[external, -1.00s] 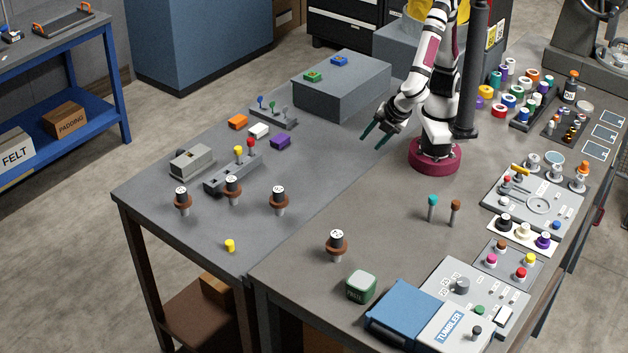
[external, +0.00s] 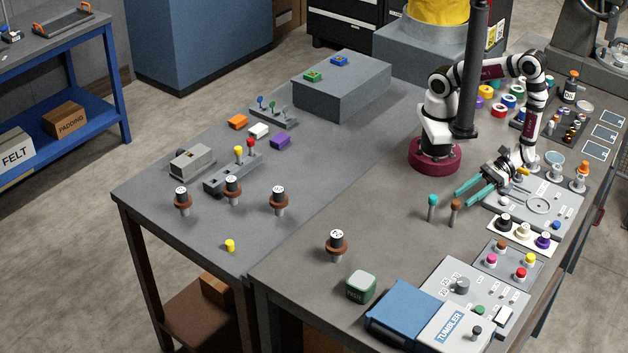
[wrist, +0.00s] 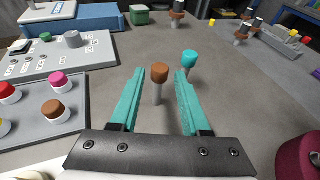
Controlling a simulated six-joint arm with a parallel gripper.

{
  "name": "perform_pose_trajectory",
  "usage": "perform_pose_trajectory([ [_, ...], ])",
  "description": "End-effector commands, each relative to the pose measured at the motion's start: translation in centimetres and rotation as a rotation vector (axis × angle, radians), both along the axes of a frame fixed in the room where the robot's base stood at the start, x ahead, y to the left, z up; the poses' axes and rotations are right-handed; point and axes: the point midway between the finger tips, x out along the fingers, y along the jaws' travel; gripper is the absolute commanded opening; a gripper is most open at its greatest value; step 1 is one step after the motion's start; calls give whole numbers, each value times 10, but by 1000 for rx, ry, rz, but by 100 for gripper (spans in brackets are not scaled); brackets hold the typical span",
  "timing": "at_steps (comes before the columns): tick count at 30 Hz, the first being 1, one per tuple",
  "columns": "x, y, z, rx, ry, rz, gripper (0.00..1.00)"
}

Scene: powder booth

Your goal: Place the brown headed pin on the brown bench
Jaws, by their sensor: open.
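The brown headed pin (external: 455,207) stands upright on the brownish-grey worktop (external: 390,215), beside a teal headed pin (external: 432,202). My gripper (external: 460,196) has long teal fingers, spread apart and empty, reaching in low from the right. In the wrist view the brown headed pin (wrist: 160,75) shows between the fingertips of my gripper (wrist: 159,72), apart from both or slightly beyond them. The teal headed pin (wrist: 190,60) is just beyond the right finger. I cannot tell for sure which surface is the brown bench.
A grey panel with a round dial (external: 540,205) lies under my wrist. A white strip with knobs (external: 523,232) and a button box (external: 510,265) are in front of it. A brown-collared post (external: 336,243) and green box (external: 361,287) stand nearer.

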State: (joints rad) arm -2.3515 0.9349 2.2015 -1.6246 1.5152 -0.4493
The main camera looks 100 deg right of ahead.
Motion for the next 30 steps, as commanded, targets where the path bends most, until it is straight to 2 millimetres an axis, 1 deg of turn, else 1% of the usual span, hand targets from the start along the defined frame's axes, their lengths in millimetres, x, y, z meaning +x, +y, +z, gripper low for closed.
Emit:
perform_pose_trajectory([
  [1,1,-1,-10,-3,-2,0,46],
  [5,16,6,-13,1,1,-3,46],
  [10,49,18,-24,-2,1,-8,46],
  [13,62,24,-28,-1,2,-6,46],
  [16,67,27,-30,0,2,-3,46],
  [20,67,27,-30,1,4,-2,46],
  [21,67,27,-30,1,4,-2,45],
  [23,67,27,-30,1,4,-2,34],
  [24,67,27,-30,1,4,-2,27],
  [28,67,27,-29,1,4,-2,3],
  [29,67,27,-29,1,4,-2,0],
  [30,67,27,-29,2,3,-2,0],
])
